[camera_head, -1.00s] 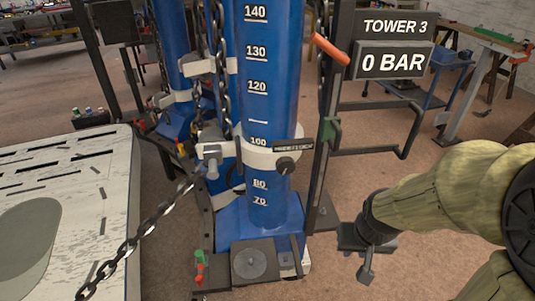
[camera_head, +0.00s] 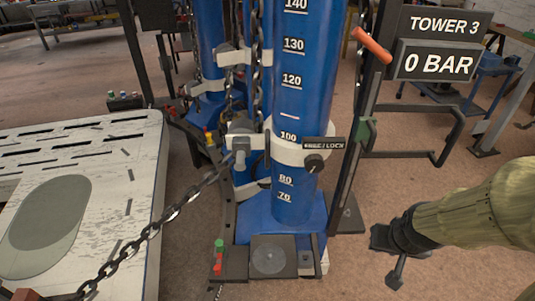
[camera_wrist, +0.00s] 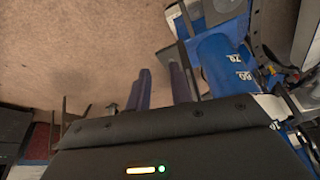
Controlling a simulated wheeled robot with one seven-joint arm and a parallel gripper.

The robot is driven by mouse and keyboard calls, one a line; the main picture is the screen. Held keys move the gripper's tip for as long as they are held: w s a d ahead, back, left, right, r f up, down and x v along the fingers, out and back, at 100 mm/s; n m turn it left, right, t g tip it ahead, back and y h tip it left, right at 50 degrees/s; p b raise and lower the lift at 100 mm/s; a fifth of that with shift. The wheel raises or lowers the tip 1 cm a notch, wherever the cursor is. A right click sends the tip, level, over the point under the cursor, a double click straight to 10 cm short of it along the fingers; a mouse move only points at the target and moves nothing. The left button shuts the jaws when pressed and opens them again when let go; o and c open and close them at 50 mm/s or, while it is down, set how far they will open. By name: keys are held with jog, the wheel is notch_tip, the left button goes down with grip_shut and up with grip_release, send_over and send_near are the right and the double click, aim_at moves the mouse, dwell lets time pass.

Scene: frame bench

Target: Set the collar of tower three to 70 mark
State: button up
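Tower three is a blue column (camera_head: 303,75) with white marks and a sign (camera_head: 440,46) reading TOWER 3, 0 BAR. Its white collar (camera_head: 285,152) wraps the column just below the 100 mark, above the 80 and 70 marks. A black knob (camera_head: 314,164) with a FREE/LOCK label (camera_head: 324,144) sits on its right side; the knob's setting is too small to tell. A chain (camera_head: 180,207) runs from the collar's left side to lower left. My gripper (camera_wrist: 162,78) is open and empty, to the right of the tower's base. In the wrist view the column (camera_wrist: 222,65) lies beyond its fingers.
An orange-handled lever (camera_head: 372,45) and a black bent rail (camera_head: 435,135) stand right of the column. A white slotted platform (camera_head: 100,155) is at left. A pedal plate (camera_head: 268,256) and red and green buttons (camera_head: 218,256) sit at the base.

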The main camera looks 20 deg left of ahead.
aim_at(268, 154)
jog(key=w+a+f+n+t+y+b, duration=0.2)
jog(key=w+a+f+t, duration=0.1)
jog(key=w+a, duration=0.5)
jog(key=w+a+n+t+y+b, duration=0.3)
jog(key=a+t+y+b, duration=0.2)
jog(key=a, duration=1.5)
jog(key=t+y, duration=0.2)
jog(key=t, duration=0.1)
jog(key=shift+a+f, duration=0.15)
jog(key=shift+a, duration=0.1)
jog(key=p+x, duration=0.1)
jog(key=x, duration=0.4)
jog(key=p+x, duration=0.1)
jog(key=x, duration=0.5)
jog(key=p+x, duration=0.2)
jog(key=x, duration=0.4)
jog(key=shift+w+r, duration=0.3)
grip_shut()
